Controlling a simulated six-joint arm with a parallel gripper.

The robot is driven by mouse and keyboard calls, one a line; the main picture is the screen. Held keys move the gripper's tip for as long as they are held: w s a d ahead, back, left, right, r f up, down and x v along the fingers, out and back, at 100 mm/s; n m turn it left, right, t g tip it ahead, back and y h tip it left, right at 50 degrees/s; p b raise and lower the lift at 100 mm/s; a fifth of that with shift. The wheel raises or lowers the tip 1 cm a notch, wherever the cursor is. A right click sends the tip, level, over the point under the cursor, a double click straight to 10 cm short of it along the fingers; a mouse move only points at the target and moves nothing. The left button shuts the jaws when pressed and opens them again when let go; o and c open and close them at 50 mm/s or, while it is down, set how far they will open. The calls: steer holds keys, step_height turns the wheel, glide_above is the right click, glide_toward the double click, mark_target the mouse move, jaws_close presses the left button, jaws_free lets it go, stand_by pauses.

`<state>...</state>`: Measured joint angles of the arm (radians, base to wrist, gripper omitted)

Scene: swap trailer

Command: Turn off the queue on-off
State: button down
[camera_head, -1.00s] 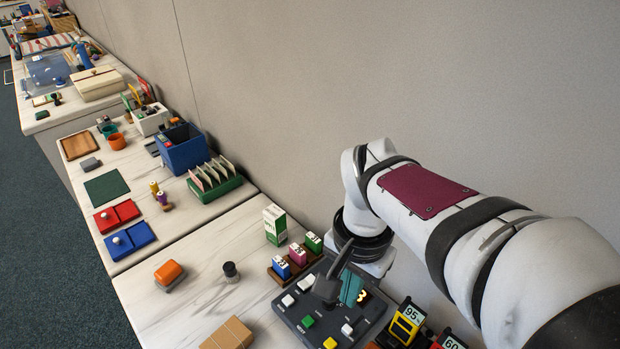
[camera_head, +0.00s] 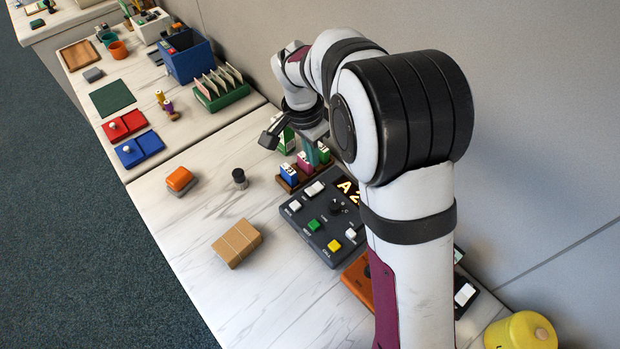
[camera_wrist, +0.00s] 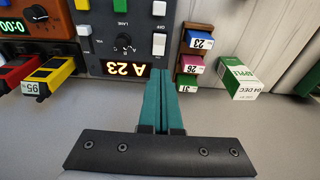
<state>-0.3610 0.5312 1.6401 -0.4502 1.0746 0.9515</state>
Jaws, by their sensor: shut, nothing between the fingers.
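The dark grey queue console (camera_head: 318,238) lies on the white table, with its amber display (camera_head: 348,189) lit. The wrist view shows the display (camera_wrist: 127,69) reading "A 23", upside down. A large white rocker (camera_head: 314,188) sits on the console near the display; in the wrist view this rocker (camera_wrist: 159,45) is just beyond my fingertips. In the head view my gripper (camera_head: 316,160) is partly hidden.
A wooden rack with blue, pink and green small boxes (camera_wrist: 194,64) stands close beside my fingers. A green-white carton (camera_wrist: 238,78) is beyond it. The console also has a round knob (camera_wrist: 124,43) and green (camera_head: 314,224) and yellow (camera_head: 334,245) buttons.

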glide_above(310, 189)
steer(key=d, duration=0.1)
steer(key=f, duration=0.5)
steer(key=shift+w+f, duration=0.3)
steer(key=shift+f, duration=0.1)
steer(key=f, duration=0.3)
steer(key=shift+s+a, duration=0.4)
steer(key=shift+a+f, duration=0.1)
steer(key=shift+f, duration=0.2)
steer(key=shift+s+a+f, duration=0.15)
steer(key=shift+s+f, duration=0.05)
steer(key=shift+f, duration=0.05)
steer(key=shift+w, duration=0.1)
steer(key=shift+w+d+r, duration=0.2)
steer(key=shift+w+d, duration=0.3)
steer(key=shift+d, duration=0.05)
